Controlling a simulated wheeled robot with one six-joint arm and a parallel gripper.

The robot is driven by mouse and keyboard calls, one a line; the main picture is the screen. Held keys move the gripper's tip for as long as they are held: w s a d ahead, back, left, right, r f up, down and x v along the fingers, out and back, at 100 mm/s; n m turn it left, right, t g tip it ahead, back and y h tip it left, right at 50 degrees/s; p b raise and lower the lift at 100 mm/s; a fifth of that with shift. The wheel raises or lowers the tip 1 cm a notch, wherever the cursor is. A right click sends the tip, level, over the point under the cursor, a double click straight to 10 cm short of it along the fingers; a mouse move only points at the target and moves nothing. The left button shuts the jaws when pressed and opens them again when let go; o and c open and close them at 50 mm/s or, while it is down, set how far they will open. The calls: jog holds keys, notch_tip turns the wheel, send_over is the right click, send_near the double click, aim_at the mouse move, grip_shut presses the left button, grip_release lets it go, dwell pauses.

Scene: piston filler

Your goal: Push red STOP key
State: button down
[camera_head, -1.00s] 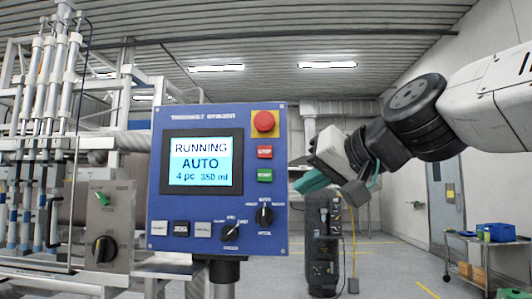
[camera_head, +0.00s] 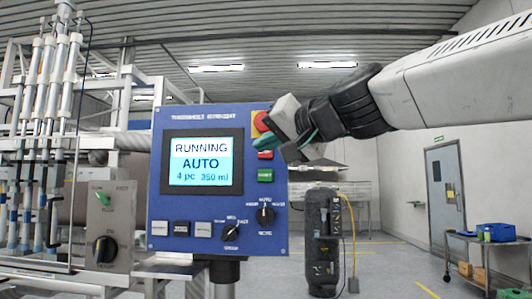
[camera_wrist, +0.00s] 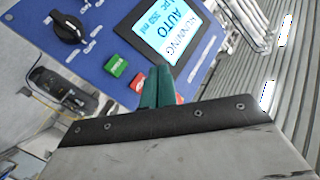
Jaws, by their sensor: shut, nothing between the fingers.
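The red STOP key (camera_head: 265,154) is on the right side of the blue control panel, above the green key (camera_head: 265,175) and below the red round button (camera_head: 261,123). My gripper (camera_head: 304,138) is shut and empty, just right of the STOP key in the head view, its body overlapping the panel's right edge. In the wrist view the teal fingers (camera_wrist: 158,72) lie beside the STOP key (camera_wrist: 138,83), with the green key (camera_wrist: 115,65) farther left. A red part shows right of the fingers. I cannot tell whether the fingertips touch the panel.
The blue panel (camera_head: 210,245) also bears a lit screen (camera_head: 203,162) reading RUNNING AUTO, two black selector knobs and several small keys below. Filler pipework stands at the left. A cart (camera_head: 485,240) stands at the far right.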

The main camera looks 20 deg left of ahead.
jog(key=w+a, duration=0.1)
jog(key=w, duration=0.5)
jog(key=shift+w+a, duration=0.2)
jog(key=shift+a, duration=0.05)
dwell(1.8)
jog(key=shift+w+a, duration=0.1)
jog(key=shift+w, duration=0.3)
jog(key=shift+w+a, duration=0.1)
jog(key=shift+w, duration=0.3)
dwell(0.5)
jog(key=shift+s, duration=0.15)
jog(key=shift+s+d, duration=0.2)
jog(key=shift+s, duration=0.5)
jog(key=s, duration=0.2)
jog(key=s+d, duration=0.1)
jog(key=s, duration=0.1)
jog(key=shift+s+d, duration=0.1)
jog(key=shift+s, duration=0.3)
